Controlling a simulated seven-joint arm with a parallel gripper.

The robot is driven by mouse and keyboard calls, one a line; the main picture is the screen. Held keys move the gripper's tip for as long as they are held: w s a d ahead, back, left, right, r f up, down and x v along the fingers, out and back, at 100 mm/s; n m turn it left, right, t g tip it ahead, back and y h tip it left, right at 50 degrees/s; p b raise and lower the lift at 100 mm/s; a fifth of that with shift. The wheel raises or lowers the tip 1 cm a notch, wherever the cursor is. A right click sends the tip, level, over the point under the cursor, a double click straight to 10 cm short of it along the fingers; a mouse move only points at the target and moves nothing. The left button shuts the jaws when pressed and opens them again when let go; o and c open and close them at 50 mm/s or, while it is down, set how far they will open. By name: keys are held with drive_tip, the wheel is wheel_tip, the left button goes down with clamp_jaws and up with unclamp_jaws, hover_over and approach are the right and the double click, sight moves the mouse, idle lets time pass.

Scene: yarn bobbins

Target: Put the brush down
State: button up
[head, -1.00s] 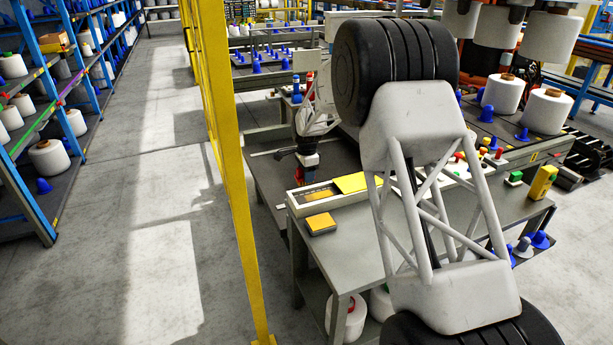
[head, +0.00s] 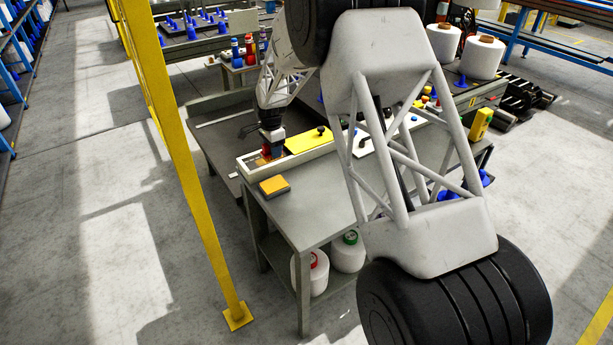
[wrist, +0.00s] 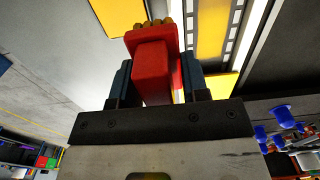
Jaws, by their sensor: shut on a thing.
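My gripper (head: 269,148) is low over the left end of a long pale tray (head: 246,170) on the grey workbench, in the head view. In the wrist view my gripper (wrist: 153,85) has its dark blue fingers shut on the brush (wrist: 153,68), a red block with tan bristles at its far end. In the head view only a small red part of the brush (head: 267,152) shows below the gripper. Whether the brush touches the tray cannot be told.
A yellow panel (head: 308,139) with a dark knob lies along the tray, right of my gripper. A yellow-orange pad (head: 273,187) lies on the workbench (head: 300,215) in front of the tray. A yellow post (head: 190,190) stands to the left. White containers (head: 347,252) stand below.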

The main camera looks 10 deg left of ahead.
drive_tip(key=s+d+f, duration=0.1)
drive_tip(key=s+d, duration=0.2)
drive_tip(key=d, duration=0.3)
drive_tip(key=s+d+f, duration=0.2)
drive_tip(key=s+d, duration=0.2)
drive_tip(key=d, duration=0.2)
drive_tip(key=s+d+f, duration=0.1)
drive_tip(key=s+d, duration=0.2)
drive_tip(key=d, duration=0.3)
drive_tip(key=shift+s+d+f, duration=0.15)
drive_tip(key=shift+s+f, duration=0.15)
drive_tip(key=shift+s, duration=0.05)
drive_tip(key=shift+w, duration=0.1)
hover_over(309, 175)
drive_tip(key=shift+f, duration=0.75)
drive_tip(key=shift+f, duration=1.75)
drive_tip(key=shift+f, duration=0.1)
drive_tip(key=o, duration=1.1)
